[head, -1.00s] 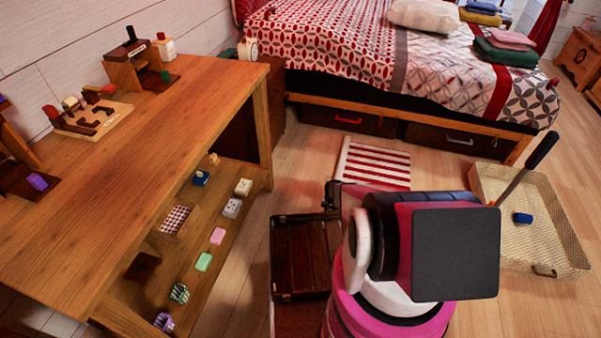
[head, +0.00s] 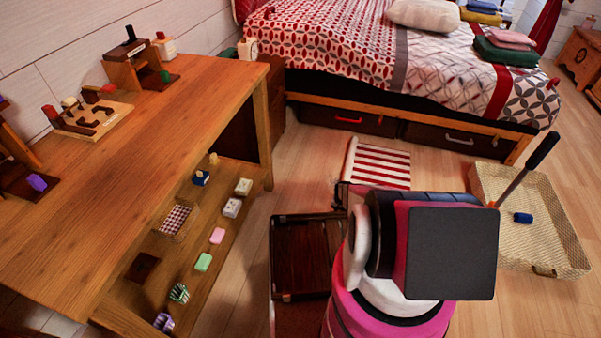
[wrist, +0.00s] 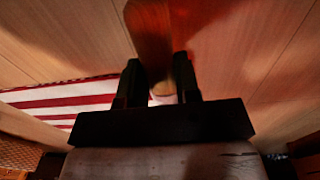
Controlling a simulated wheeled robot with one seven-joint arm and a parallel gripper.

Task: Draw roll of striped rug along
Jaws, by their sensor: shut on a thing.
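The red-and-white striped rug (head: 382,166) lies on the wooden floor before the bed in the head view. Its left edge shows as a narrow, raised pale roll (head: 350,157). In the wrist view, the striped part (wrist: 60,97) spreads flat to the left of my gripper (wrist: 158,88). My gripper is shut on a small pale, pinkish piece (wrist: 162,97) between its dark fingers, which looks like the end of the rug roll. The picture there is dark and blurred. In the head view my arm hides the rug's near end and most of the gripper.
A wooden table (head: 150,135) with a lower shelf of small items stands left. The bed's drawers (head: 350,118) are behind the rug. A shallow woven tray (head: 560,235) with a dark-handled tool lies right. Some bare floor shows between rug and tray.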

